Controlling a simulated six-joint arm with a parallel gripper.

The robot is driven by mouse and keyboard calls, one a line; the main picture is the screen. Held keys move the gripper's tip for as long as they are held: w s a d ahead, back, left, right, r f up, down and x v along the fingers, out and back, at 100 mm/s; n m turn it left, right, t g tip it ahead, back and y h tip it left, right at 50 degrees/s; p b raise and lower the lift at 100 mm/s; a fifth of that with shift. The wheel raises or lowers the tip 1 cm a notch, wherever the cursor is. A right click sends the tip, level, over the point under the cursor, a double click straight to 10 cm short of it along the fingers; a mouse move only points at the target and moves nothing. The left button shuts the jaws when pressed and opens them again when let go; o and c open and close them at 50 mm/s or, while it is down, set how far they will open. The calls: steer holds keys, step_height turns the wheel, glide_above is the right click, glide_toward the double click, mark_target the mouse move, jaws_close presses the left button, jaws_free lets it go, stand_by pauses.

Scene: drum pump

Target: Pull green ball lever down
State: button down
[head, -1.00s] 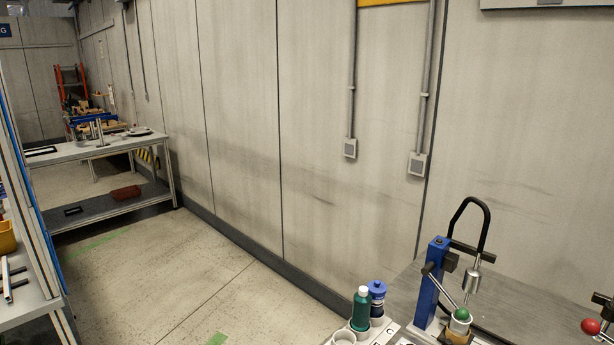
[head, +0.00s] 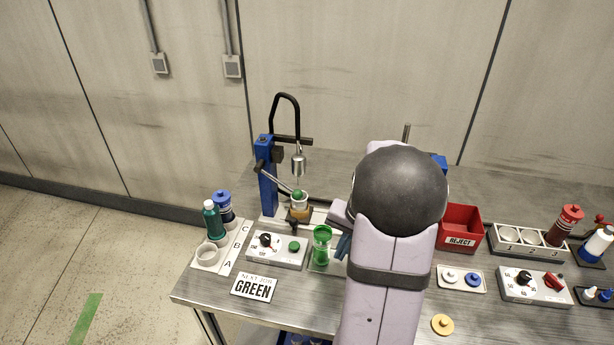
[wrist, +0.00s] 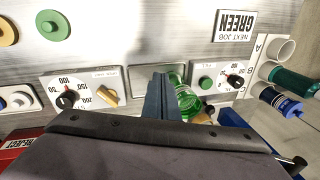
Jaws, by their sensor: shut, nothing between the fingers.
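The green ball lever runs from the blue pump post (head: 265,178) down to the right, ending in a green ball (head: 298,195). The ball shows in front of a small container under the metal nozzle (head: 298,164). My gripper (head: 343,247) is shut and empty, low over the bench to the right of the ball and apart from it. A green see-through cup (head: 322,246) stands just left of my gripper. In the wrist view, the dark blue fingers (wrist: 158,98) partly cover this cup (wrist: 184,92). The lever is not clearly visible there.
A control box (head: 276,250) with a knob and green button stands before the pump. A green bottle (head: 212,219) and blue bottle (head: 223,205) stand at left. A "NEXT JOB GREEN" sign (head: 254,286) lies in front. A red reject bin (head: 460,228) is right of my arm.

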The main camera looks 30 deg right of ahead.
steer(key=w+d+r+t, duration=0.4)
steer(key=w+r+t, duration=0.1)
steer(key=w+r, duration=0.8)
steer(key=shift+w+r+n, duration=0.25)
steer(key=shift+w+n, duration=0.05)
steer(key=shift+w, duration=0.55)
steer(key=shift+d, duration=0.1)
steer(key=p+x, duration=0.3)
steer(key=x, duration=0.7)
steer(key=shift+w, duration=0.1)
